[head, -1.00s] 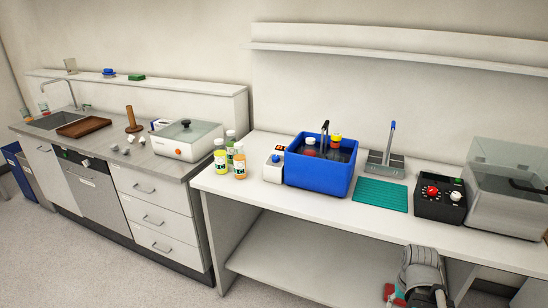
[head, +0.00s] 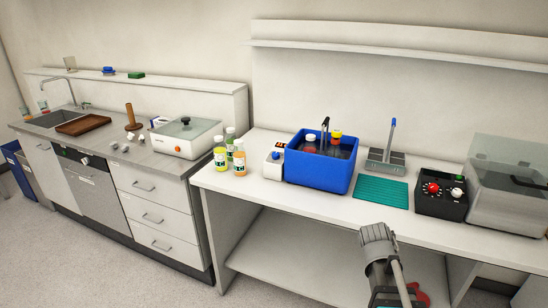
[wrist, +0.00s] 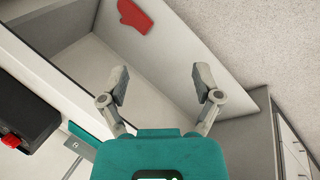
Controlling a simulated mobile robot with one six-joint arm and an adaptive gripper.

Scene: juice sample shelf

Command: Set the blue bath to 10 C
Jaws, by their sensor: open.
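The blue bath (head: 318,172) stands on the white bench in the head view, with bottles inside, one red-capped and one yellow-capped. A white control unit (head: 274,165) with a knob and a small dark display is at its left side; the reading is too small to tell. My gripper (wrist: 161,76) is open and empty in the wrist view, its two fingers spread apart over the bench's lower shelf area. In the head view my arm's end is in front of the bench, right of and below the bath, apart from it.
Bottles with green and orange labels (head: 239,160) stand left of the control unit. A teal mat (head: 380,193), a grey rack (head: 385,163) and a black box with a red knob (head: 440,195) are to the bath's right. A red mitt (wrist: 135,15) shows in the wrist view.

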